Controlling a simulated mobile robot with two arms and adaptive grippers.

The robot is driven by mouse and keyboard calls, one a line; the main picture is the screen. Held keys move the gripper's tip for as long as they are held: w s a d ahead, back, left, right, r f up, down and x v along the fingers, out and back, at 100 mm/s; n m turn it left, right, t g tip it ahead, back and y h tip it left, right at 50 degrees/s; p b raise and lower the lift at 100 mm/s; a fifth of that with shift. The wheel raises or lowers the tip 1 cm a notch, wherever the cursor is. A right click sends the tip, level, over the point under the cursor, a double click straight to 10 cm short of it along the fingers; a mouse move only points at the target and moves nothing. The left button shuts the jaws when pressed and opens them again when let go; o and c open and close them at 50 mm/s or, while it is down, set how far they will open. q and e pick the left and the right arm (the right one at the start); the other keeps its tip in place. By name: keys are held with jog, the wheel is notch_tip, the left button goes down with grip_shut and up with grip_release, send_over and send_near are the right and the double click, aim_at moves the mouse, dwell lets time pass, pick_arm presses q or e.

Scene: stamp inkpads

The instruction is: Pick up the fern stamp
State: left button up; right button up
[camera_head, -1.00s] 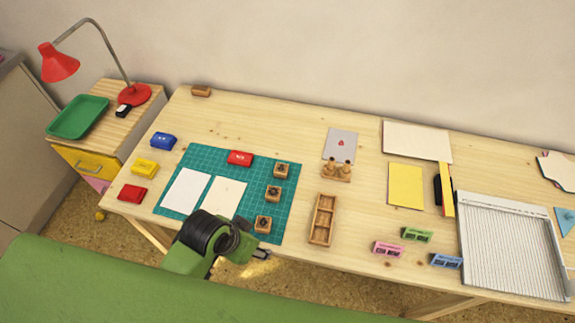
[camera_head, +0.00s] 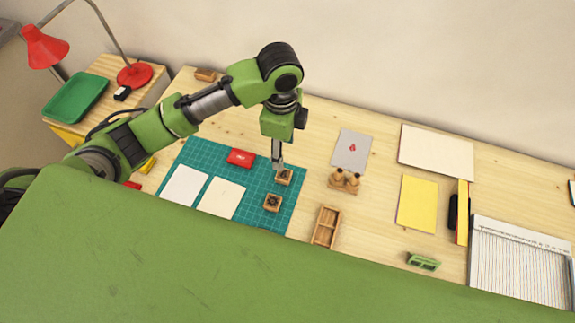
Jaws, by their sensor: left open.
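Two small wooden stamps with dark marks on top show on the green cutting mat (camera_head: 296,204): a far stamp (camera_head: 285,177) and a nearer stamp (camera_head: 272,202). The marks are too small to tell which is the fern. My left gripper (camera_head: 277,168) points down at the far stamp and covers part of its left side. It is open; whether its fingers touch the stamp or stay just above it, I cannot tell. My right gripper is out of view.
A red inkpad (camera_head: 241,157) and two paper sheets (camera_head: 184,186) (camera_head: 222,197) lie on the mat. Right of it stand a wooden divided tray (camera_head: 326,227) and a wooden holder with knobs (camera_head: 345,182). My green body hides the table's front edge.

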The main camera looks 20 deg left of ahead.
pick_arm(q)
send_over(284, 174)
jog(key=f, duration=0.5)
jog(key=f+p, duration=0.1)
jog(key=f, duration=0.1)
jog(key=shift+s+f, duration=0.15)
jog(key=shift+s, duration=0.2)
jog(key=shift+w+f, duration=0.1)
jog(key=shift+f, duration=0.75)
jog(key=shift+w+f+p, duration=0.2)
jog(key=shift+f+p, duration=0.45)
jog(key=shift+f, duration=1.55)
jog(key=c, duration=1.1)
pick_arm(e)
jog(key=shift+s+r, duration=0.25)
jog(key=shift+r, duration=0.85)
